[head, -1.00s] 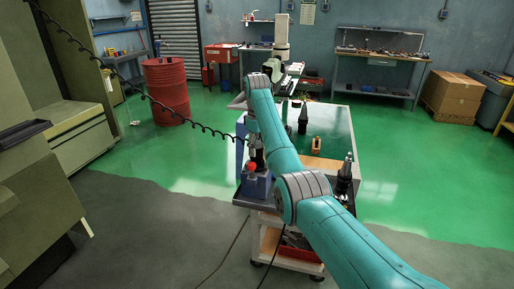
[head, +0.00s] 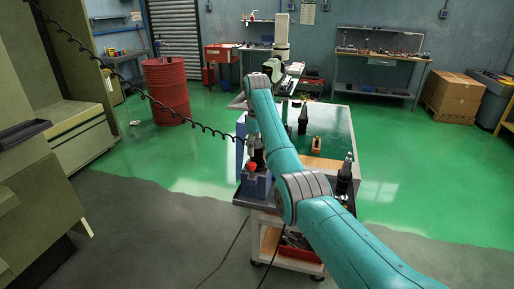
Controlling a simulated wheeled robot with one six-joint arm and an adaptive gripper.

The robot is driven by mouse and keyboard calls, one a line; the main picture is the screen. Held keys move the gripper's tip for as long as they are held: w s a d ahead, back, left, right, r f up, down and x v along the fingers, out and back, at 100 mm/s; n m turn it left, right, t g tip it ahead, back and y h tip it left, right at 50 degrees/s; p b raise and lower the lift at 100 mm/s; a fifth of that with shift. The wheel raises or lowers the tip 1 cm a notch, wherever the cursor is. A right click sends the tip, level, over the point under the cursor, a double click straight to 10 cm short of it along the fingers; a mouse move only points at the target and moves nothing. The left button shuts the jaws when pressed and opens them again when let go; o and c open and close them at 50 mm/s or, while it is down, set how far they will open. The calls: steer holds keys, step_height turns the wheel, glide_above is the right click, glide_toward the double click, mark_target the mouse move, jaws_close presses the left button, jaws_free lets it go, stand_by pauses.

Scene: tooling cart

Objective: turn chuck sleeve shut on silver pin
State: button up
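A dark tool holder (head: 259,157), which looks like the chuck, stands upright in a blue fixture (head: 257,187) at the cart's near left corner. A red round part (head: 251,168) shows at the front of the fixture. My gripper (head: 251,148) points down beside the top of the holder, partly hidden behind my teal arm. It is too small here to tell whether its fingers are open or shut, or whether they touch the sleeve. I cannot make out the silver pin.
The cart top (head: 335,130) carries another dark holder (head: 303,120), a small orange-brown item (head: 316,145) and a dark holder with a metal tip (head: 345,175) at the near right. A red drum (head: 166,92) stands on the floor behind left. A coiled cable hangs across the left.

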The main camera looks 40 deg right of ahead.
steer(key=shift+o, duration=1.3)
